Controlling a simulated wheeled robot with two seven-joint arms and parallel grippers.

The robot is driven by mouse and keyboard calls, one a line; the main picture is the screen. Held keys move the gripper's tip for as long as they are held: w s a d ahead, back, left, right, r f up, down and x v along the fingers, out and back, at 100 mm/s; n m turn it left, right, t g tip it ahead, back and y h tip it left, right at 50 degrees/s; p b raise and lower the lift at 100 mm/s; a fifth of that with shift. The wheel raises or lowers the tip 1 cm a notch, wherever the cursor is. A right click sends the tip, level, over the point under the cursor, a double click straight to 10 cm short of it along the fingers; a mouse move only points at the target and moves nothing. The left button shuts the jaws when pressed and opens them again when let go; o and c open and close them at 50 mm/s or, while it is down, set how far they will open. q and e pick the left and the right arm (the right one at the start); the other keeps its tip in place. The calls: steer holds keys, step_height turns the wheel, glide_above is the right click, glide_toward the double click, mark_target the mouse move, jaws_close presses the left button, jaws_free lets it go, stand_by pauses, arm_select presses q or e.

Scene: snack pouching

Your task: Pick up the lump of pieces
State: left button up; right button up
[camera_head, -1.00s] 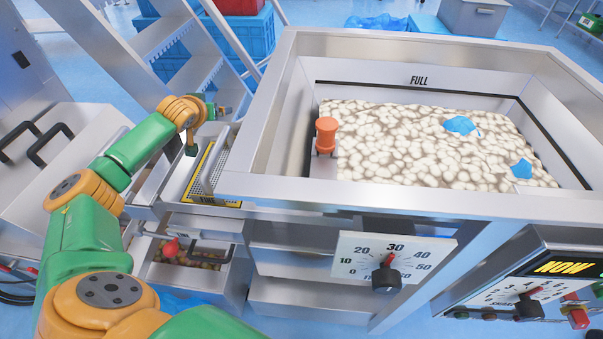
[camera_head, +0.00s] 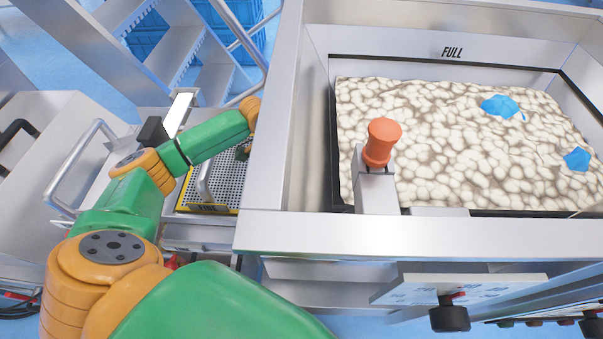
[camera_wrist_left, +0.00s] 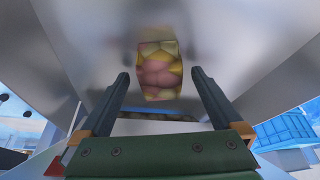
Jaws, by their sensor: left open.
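In the left wrist view, a packed clump of yellow and pinkish pieces (camera_wrist_left: 160,64) shows in a small opening in a smooth metal surface. I cannot tell whether it is one lump or loose pieces. My left gripper (camera_wrist_left: 161,76) is open, with its fingers pointing toward that opening and one on each side of the clump in the picture. Nothing is held between them. In the head view my left arm reaches to the hopper's left wall (camera_head: 270,130), and the gripper is hidden there. My right gripper is not in view.
The metal hopper holds whitish pieces (camera_head: 440,140) with blue scraps (camera_head: 502,106) on top. An orange knob (camera_head: 381,142) stands at its near left corner. A yellow-edged perforated tray (camera_head: 222,185) with a metal handle lies left of the hopper. Sloping metal walls surround the opening.

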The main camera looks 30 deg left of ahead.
arm_select(q)
steer(key=c, duration=1.4)
